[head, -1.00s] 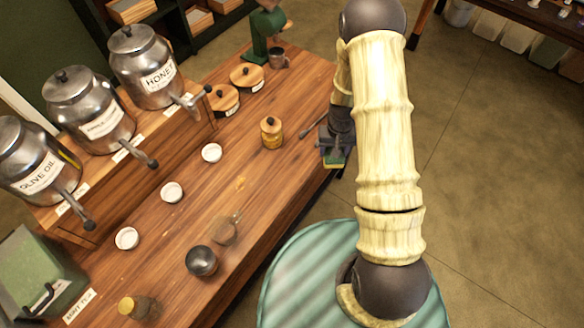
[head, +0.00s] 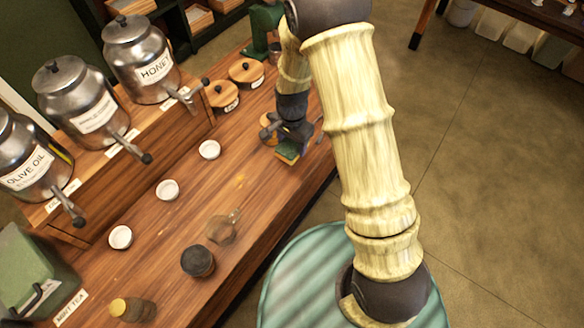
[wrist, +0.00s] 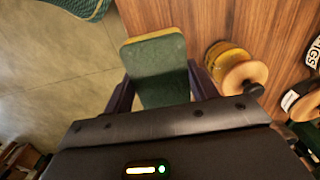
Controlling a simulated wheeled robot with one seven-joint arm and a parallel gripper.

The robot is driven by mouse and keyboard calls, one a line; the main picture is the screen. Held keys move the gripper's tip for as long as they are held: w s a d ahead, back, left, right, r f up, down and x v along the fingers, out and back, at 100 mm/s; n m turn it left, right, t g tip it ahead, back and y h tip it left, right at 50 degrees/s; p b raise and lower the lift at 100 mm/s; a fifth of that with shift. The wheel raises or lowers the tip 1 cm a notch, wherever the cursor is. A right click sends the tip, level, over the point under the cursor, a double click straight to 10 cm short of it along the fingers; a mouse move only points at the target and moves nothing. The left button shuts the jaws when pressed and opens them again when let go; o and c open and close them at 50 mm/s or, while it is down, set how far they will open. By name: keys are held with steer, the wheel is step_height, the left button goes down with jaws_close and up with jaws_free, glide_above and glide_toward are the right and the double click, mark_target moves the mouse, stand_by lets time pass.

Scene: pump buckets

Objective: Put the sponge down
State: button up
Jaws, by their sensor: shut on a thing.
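The sponge (wrist: 157,68) is green with a yellow edge and sits between the two fingers of my gripper (wrist: 160,88) in the wrist view. My gripper is shut on it. In the head view the sponge (head: 288,152) shows below my gripper (head: 292,140), over the right part of the wooden counter (head: 262,200). I cannot tell whether the sponge touches the counter. In the wrist view its far end lies near the line between counter and floor.
A yellow jar with a wooden lid (wrist: 238,68) stands close beside the gripper. Small white dishes (head: 209,149), a glass jug (head: 222,228) and a dark round jar (head: 198,261) stand on the counter. Metal dispensers (head: 140,62) line the left. Bare wood lies between.

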steer(key=shift+f, duration=0.1)
steer(key=p, duration=0.1)
glide_above(292, 168)
steer(key=shift+f, duration=2.8)
steer(key=shift+f+p, duration=0.6)
steer(key=shift+f, duration=1.5)
steer(key=shift+f, duration=0.2)
steer(key=o, duration=0.9)
steer(key=shift+o, duration=0.2)
steer(key=shift+r, duration=0.1)
step_height(292, 168, up, 12)
steer(key=b, duration=0.2)
steer(key=shift+r+b, duration=0.15)
steer(key=shift+b, duration=0.15)
